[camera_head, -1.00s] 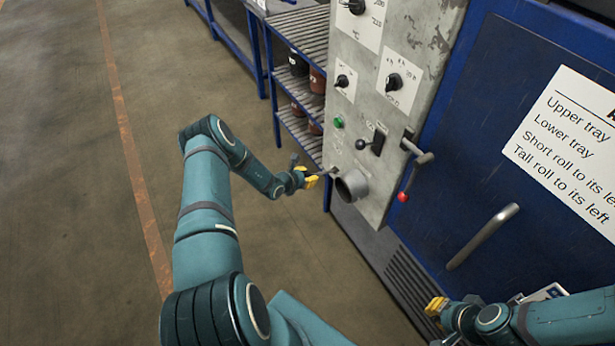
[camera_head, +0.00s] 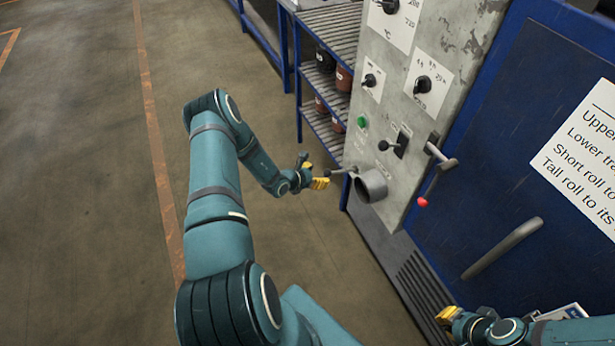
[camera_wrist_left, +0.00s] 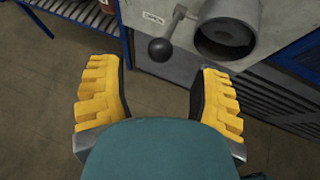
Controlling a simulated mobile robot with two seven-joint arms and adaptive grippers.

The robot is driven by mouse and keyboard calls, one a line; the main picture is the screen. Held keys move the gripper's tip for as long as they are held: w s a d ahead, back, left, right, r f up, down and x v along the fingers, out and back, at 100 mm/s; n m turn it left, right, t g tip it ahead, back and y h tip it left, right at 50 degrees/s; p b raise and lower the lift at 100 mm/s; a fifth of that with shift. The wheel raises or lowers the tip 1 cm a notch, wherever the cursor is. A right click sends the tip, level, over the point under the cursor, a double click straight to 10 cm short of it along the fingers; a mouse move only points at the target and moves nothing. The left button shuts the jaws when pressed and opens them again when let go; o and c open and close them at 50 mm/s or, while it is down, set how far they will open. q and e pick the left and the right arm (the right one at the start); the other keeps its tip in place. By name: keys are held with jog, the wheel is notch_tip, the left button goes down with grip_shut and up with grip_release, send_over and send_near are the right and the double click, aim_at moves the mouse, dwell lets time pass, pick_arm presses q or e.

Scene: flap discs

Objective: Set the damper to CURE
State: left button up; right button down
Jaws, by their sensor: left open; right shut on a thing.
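The damper is a short round grey duct (camera_head: 372,186) low on the grey control panel. Its thin lever (camera_head: 342,171) points left and ends in a dark ball knob, clearer in the left wrist view (camera_wrist_left: 160,49). A small label (camera_wrist_left: 154,18) reading OPEN sits beside the lever there. My left gripper (camera_head: 314,172) is open, its yellow fingers (camera_wrist_left: 158,68) on either side of the knob in the picture, with no contact visible. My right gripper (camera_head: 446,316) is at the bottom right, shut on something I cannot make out.
The panel (camera_head: 395,130) carries several dials, a green button (camera_head: 362,121) and a black-knobbed switch (camera_head: 399,143). A red-tipped lever (camera_head: 437,165) and a door handle (camera_head: 503,248) stick out at right. A blue shelf rack (camera_head: 325,90) stands behind. Floor at left is clear.

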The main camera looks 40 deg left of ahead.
pick_arm(q)
jog(key=v, duration=0.5)
jog(key=shift+s+r, duration=0.25)
jog(key=shift+s, duration=0.05)
